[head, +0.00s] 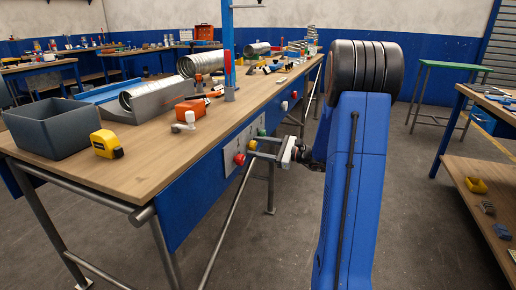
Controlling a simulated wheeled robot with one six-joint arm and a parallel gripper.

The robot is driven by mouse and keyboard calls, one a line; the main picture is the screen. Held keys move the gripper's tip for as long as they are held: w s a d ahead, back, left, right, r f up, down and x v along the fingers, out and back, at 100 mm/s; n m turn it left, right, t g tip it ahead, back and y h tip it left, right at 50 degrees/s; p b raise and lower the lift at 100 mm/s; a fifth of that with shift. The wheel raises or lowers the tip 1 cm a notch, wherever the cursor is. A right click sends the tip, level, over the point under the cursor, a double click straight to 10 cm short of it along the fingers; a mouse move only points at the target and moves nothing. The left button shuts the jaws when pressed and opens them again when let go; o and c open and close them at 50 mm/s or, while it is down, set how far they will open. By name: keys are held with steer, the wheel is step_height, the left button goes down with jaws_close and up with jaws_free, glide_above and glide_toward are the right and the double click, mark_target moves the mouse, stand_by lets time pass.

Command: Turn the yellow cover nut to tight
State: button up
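A grey panel (231,150) is fixed to the blue front apron of the workbench. On it are a red knob (239,159), a green knob (261,132) and a small yellowish part (252,145) between them, which may be the yellow cover nut. My gripper (257,147) reaches in from the right, with its two pale fingers pointing at the panel around the height of the yellowish part. The fingers look apart, one above the other. I cannot tell whether they touch the part, and its turned position is too small to read.
On the workbench top (150,160) are a grey bin (50,130), a yellow tape measure (106,144), a spiral duct (150,95) in a grey holder and an orange tool (190,108). A red button (284,106) sits farther along the apron.

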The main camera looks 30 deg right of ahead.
steer(key=v, duration=1.7)
steer(key=shift+s+d, duration=0.15)
steer(key=s+a+n+g, duration=0.4)
steer(key=a+n+g, duration=0.1)
steer(key=a, duration=0.7)
steer(key=s+a+n+g, duration=0.3)
steer(key=a+n+g, duration=0.15)
steer(key=a, duration=0.85)
steer(key=s+a+n+h, duration=0.2)
steer(key=s+n+h, duration=0.3)
steer(key=s+n, duration=0.2)
steer(key=s+a+f+n+h, duration=0.1)
steer(key=s+a+n+h, duration=0.1)
steer(key=s+n+h, duration=0.4)
steer(key=s+n, duration=0.1)
steer(key=s, duration=0.4)
steer(key=shift+s+a, duration=0.25)
steer(key=shift+a, duration=0.1)
